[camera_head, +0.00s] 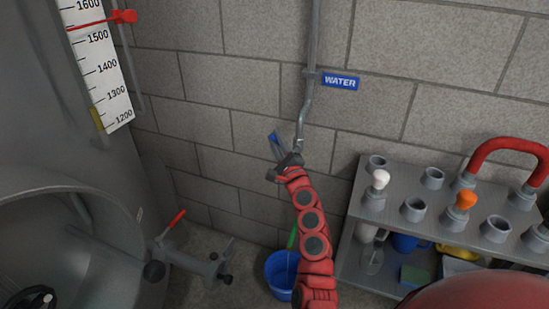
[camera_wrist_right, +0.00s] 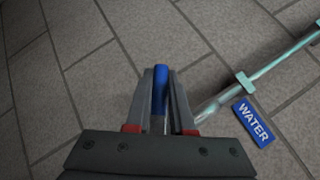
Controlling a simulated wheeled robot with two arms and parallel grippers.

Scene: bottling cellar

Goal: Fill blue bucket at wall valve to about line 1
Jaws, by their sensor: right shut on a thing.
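The blue bucket (camera_head: 274,272) stands on the floor against the wall, partly hidden behind my right arm. A narrow green thing (camera_head: 291,238) shows just above it; I cannot tell what it is. The fill level and any line inside are too small to read. The wall valve's blue lever (camera_head: 273,138) is at the lower end of the grey pipe, near the blue WATER sign (camera_head: 340,82). My right gripper (camera_head: 282,158) is shut on this lever, which shows between its fingers in the wrist view (camera_wrist_right: 160,88). My left gripper is not in view.
A grey rack (camera_head: 405,213) with several sockets, a white and an orange knob, and a red hose stands right of the bucket. A grey tank with a scale (camera_head: 104,70) and a red-handled valve (camera_head: 175,219) stand left. Some floor between is clear.

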